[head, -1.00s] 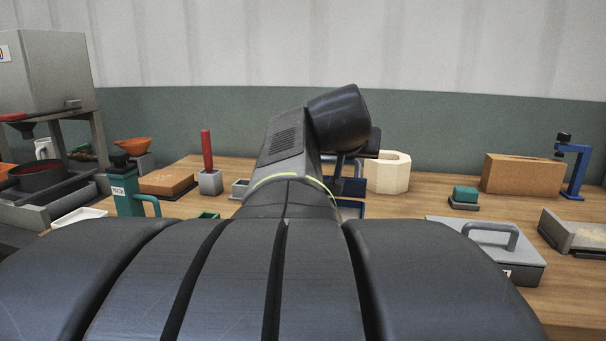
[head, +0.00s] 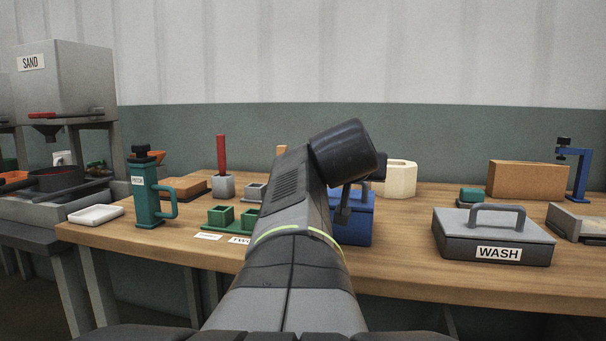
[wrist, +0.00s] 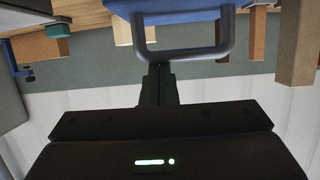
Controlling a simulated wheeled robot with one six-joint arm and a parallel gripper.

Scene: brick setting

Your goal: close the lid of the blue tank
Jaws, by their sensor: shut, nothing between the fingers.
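The blue tank (head: 360,228) stands near the table's front edge, with my arm across its left part. Its blue lid (wrist: 178,10) fills the top middle of the wrist view, and a grey loop handle (wrist: 227,30) stands out from it. The lid seems to lie down over the tank in the head view, but my arm covers much of it and I cannot tell whether it is fully shut. My gripper (wrist: 158,72) is shut and empty, with its fingertips close by the handle's bar; I cannot tell whether they touch.
A grey WASH box (head: 494,240) with a handle stands to the right. Bare tabletop lies between tank and WASH box.

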